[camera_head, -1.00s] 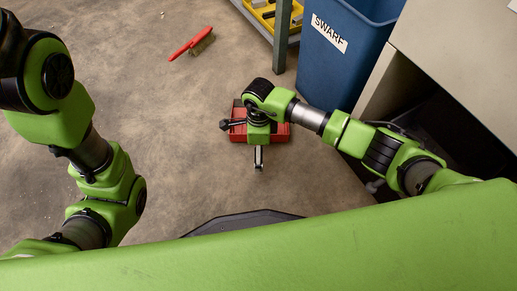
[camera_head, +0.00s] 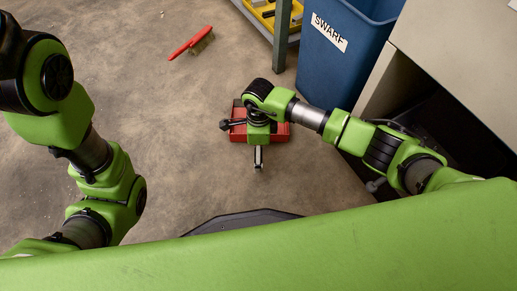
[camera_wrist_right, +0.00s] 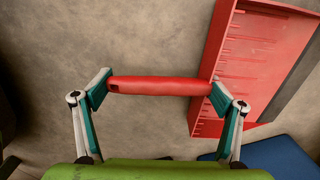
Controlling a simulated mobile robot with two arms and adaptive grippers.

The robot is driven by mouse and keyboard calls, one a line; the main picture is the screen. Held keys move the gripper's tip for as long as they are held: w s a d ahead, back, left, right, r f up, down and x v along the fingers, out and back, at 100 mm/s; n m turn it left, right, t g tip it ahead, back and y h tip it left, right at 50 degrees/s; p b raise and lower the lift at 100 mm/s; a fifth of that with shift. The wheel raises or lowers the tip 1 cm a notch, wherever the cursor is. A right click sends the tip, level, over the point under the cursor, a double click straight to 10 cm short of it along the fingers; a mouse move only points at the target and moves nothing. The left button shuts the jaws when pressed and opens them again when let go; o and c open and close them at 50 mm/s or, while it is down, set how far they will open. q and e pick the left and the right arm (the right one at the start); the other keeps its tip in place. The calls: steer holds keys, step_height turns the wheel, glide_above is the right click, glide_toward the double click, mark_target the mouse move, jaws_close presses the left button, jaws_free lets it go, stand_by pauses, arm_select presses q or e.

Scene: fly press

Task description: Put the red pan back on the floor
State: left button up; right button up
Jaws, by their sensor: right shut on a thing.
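The red pan (camera_head: 283,135) is a shallow tray with a handle. In the head view it lies mostly under my right wrist. In the right wrist view the pan's ribbed tray (camera_wrist_right: 250,62) is at upper right, and its red handle (camera_wrist_right: 160,86) runs left from it. My right gripper (camera_wrist_right: 160,93) is shut on the handle, with a teal pad at each end of the part that shows. I cannot tell whether the pan touches the floor (camera_head: 150,140) or hangs above it. My left arm shows at the left, but its gripper is not in the picture.
A red-handled brush (camera_head: 192,43) lies on the floor at upper left. A blue bin marked SWARF (camera_head: 345,55) stands at upper right, beside a grey cabinet (camera_head: 460,45). A metal rack with a yellow tray (camera_head: 268,12) is at the top. The floor left of the pan is clear.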

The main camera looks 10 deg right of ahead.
steer(key=shift+f, duration=0.25)
stand_by(0.7)
stand_by(0.4)
steer(key=o, duration=1.7)
steer(key=shift+r+p, duration=2.55)
steer(key=shift+r, duration=0.45)
steer(key=shift+f, duration=0.1)
